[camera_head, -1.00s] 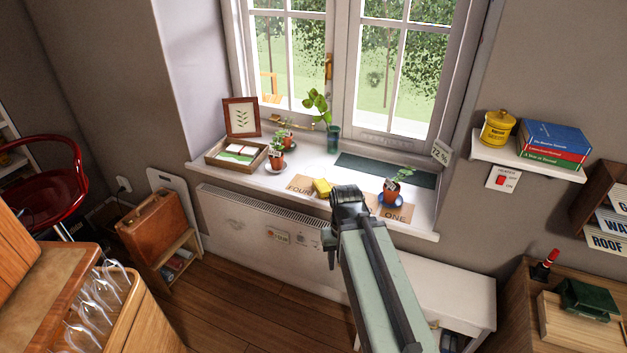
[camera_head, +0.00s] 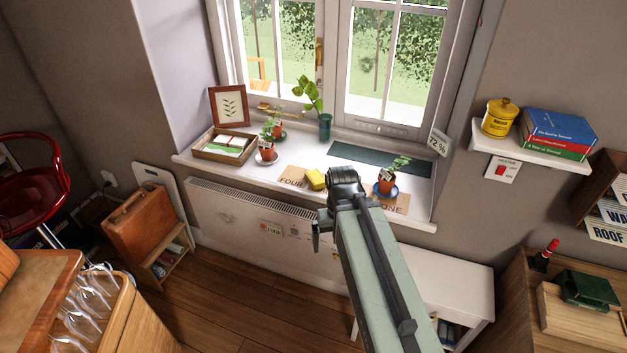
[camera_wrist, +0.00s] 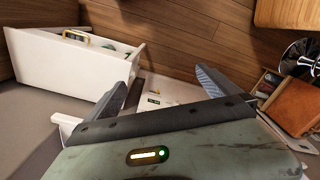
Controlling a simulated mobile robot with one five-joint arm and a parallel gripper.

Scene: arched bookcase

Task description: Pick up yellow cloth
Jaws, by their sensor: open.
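A small yellow block-like piece (camera_head: 315,180), which may be the yellow cloth, lies on the white windowsill (camera_head: 325,153), on a brown card lettered FOUR. It is the only yellow thing on the sill. In the head view the dark end of my arm is just right of it in the picture, and its contact with the sill cannot be told. In the wrist view my gripper (camera_wrist: 170,78) has its two fingers wide apart with nothing between them. The yellow piece does not show in the wrist view.
A potted plant on a blue saucer (camera_head: 386,186) stands close right of my arm. Left on the sill are another potted plant (camera_head: 267,152), a wooden tray (camera_head: 225,146) and a picture frame (camera_head: 229,106). A green vase (camera_head: 325,127) stands behind. A radiator (camera_head: 250,215) is below the sill.

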